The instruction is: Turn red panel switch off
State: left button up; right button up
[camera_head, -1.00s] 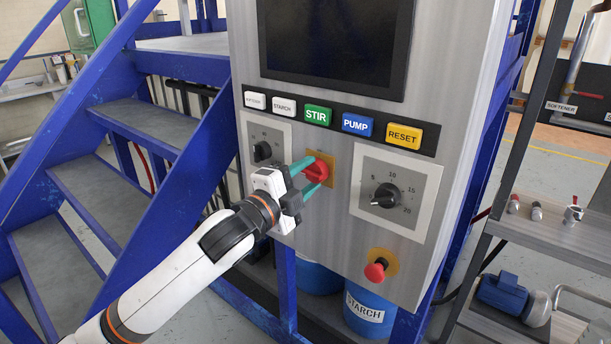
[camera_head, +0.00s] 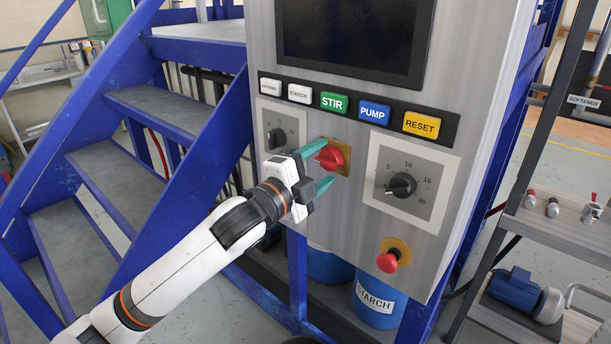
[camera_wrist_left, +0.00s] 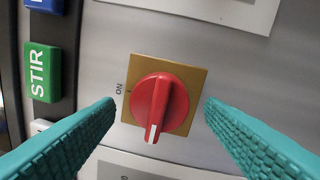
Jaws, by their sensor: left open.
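The red panel switch (camera_head: 330,157) is a round knob with a raised grip on a brass plate (camera_wrist_left: 190,78), on the front of the grey cabinet (camera_head: 300,228). In the left wrist view the knob (camera_wrist_left: 160,103) has a white mark at its lower end, about a quarter turn from the "ON" label at the plate's left edge. My left gripper (camera_head: 328,166) is open in front of the knob. Its teal fingers stand on either side, with clear gaps between them and the knob in the wrist view. My right gripper is not in view.
Black dials flank the switch, at left (camera_head: 277,138) and right (camera_head: 401,185). Above is a row of buttons with STIR (camera_head: 334,102) and RESET (camera_head: 421,124). A red mushroom button (camera_head: 388,261) juts out below right. Blue stairs (camera_head: 100,160) stand left, a shelf rack (camera_head: 560,235) right.

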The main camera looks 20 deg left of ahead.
pick_arm(q)
jog(key=b+v, duration=0.4)
jog(key=v, duration=0.7)
jog(key=shift+s, duration=0.3)
jog(key=shift+w+a+f, duration=0.1)
jog(key=shift+f, duration=0.1)
